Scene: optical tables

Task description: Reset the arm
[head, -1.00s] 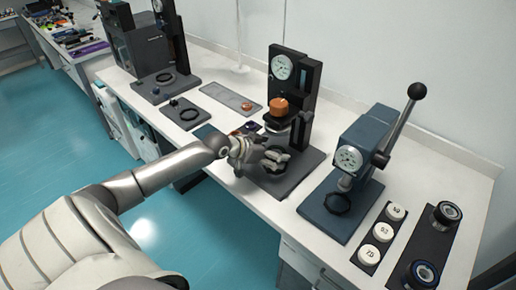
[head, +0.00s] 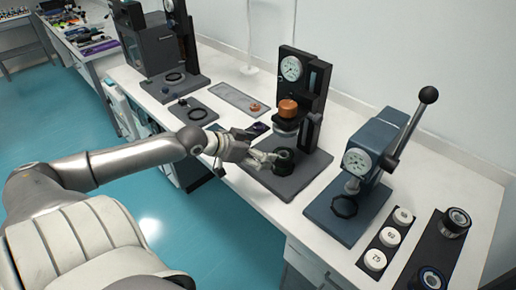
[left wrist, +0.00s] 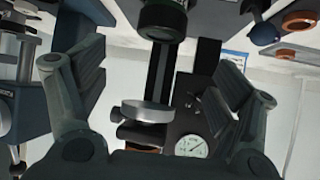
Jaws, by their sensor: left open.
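My left gripper (head: 262,160) is open at the front of the middle gauge stand (head: 304,95) in the head view. Its fingers are empty and sit just left of a dark ring-shaped part (head: 284,160) on the stand's base. I cannot tell whether they touch it. An orange-topped piece (head: 288,108) sits higher on the stand. In the left wrist view the two fingers (left wrist: 158,105) are spread wide, with a silver disc (left wrist: 147,111) and a dial gauge (left wrist: 191,146) beyond them. My right gripper is not in view.
A blue lever press (head: 367,160) with a dial stands to the right. White numbered pieces (head: 389,237) and dark round parts (head: 454,222) lie on black trays at the front right. A grey tray (head: 238,99) and another machine (head: 150,50) are at the left.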

